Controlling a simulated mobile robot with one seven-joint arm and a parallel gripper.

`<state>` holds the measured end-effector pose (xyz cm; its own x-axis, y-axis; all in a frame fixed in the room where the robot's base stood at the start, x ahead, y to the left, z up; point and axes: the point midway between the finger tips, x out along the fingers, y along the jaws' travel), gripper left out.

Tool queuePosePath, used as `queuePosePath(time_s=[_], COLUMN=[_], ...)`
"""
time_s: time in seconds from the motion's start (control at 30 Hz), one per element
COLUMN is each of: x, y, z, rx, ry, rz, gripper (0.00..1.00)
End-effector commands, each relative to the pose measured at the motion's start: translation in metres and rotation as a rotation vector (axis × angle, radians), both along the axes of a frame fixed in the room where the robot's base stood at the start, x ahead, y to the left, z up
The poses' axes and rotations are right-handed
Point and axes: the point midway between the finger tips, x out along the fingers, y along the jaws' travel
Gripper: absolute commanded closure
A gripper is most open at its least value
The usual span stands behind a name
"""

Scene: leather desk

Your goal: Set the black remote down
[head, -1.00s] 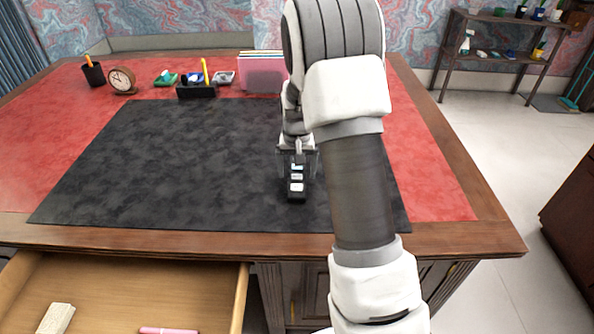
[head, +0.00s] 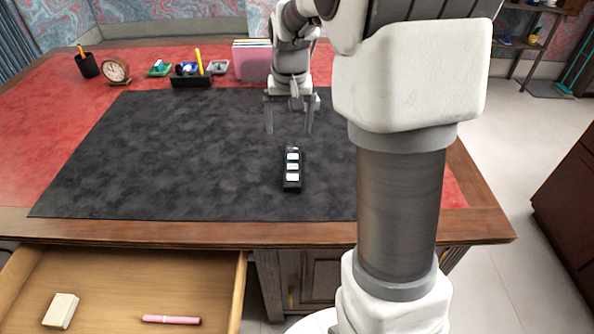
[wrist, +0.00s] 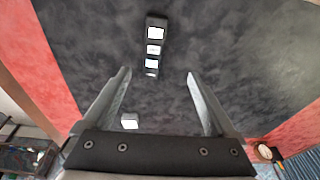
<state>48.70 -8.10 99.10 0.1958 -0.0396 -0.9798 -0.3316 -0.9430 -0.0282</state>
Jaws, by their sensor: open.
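The black remote (head: 292,172) lies on the dark desk mat (head: 150,150), with pale buttons facing up. In the wrist view the remote (wrist: 154,47) lies beyond the fingertips, apart from them. My gripper (head: 290,130) is open and empty, raised above the mat and farther back than the remote. Its two spread fingers (wrist: 158,75) show in the wrist view with nothing held between them.
An open drawer (head: 120,285) at the front left holds a pale block (head: 61,310) and a pink pen (head: 171,320). A clock (head: 116,71), a pen cup (head: 87,65), a black organizer (head: 192,80) and a folder holder (head: 252,62) stand at the back. The mat's left side is clear.

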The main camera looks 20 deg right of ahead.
Motion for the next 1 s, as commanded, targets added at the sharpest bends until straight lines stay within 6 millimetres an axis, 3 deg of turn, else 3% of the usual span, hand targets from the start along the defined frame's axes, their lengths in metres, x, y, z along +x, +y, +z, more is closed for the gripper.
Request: queuePosePath(time_s=[0.2,0.5,0.77,1.0], x=[-0.048,-0.118,-0.18,-0.225], y=[0.024,0.052,0.068,0.078], z=[0.045,0.08,0.092,0.086], rx=[0.003,-0.01,-0.039,-0.068], ry=[-0.066,-0.149,-0.219,-0.268], rz=[0.071,0.169,0.247,0.309], gripper=[0.08,0.08,0.08,0.08])
